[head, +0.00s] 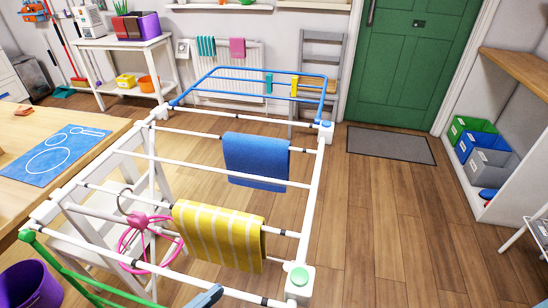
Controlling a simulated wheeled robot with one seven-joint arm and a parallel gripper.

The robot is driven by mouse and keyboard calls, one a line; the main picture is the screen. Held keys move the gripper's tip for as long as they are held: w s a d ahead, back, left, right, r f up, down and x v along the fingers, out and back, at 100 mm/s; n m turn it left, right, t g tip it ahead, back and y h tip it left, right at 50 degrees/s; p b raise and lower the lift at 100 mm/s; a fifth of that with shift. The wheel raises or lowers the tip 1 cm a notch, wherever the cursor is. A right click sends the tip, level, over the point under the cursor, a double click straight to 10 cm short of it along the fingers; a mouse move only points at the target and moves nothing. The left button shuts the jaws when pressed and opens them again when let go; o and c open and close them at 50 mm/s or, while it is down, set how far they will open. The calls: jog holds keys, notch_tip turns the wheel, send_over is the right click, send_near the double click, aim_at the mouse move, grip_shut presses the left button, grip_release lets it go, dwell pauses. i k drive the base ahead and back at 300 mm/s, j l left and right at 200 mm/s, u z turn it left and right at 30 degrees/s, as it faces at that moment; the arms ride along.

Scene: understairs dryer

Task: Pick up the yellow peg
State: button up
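The yellow peg (294,86) hangs on a blue rail at the far end of the drying rack (317,185), right of centre near the top of the head view. It looks upright, clipped over the rail. A teal peg (269,83) hangs on the same blue section, a little to its left, apart from it. My gripper is not in view, so its distance from the peg and what it may hold do not show.
A blue towel (255,162) and a yellow striped towel (219,235) hang on the rack's nearer rails. A grey chair (322,50) stands behind the yellow peg. A wooden table (100,130) is at left. Open floor (385,220) lies right of the rack.

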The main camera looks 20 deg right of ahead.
aim_at(295, 80)
jog(key=i+l+u, duration=0.2)
jog(key=i+l, duration=0.5)
jog(key=l, duration=0.3)
jog(key=i+l, duration=0.15)
jog(key=l, duration=0.2)
jog(key=i+l+u, duration=0.25)
jog(key=i+l, duration=0.45)
jog(key=i+l+u, duration=0.1)
jog(key=l, duration=0.25)
jog(key=i+l, duration=0.2)
jog(key=i+l+u, duration=0.15)
jog(key=l, duration=0.3)
jog(key=i+l, duration=0.1)
jog(key=l, duration=0.25)
jog(key=i+l+u, duration=0.15)
jog(key=l, duration=0.25)
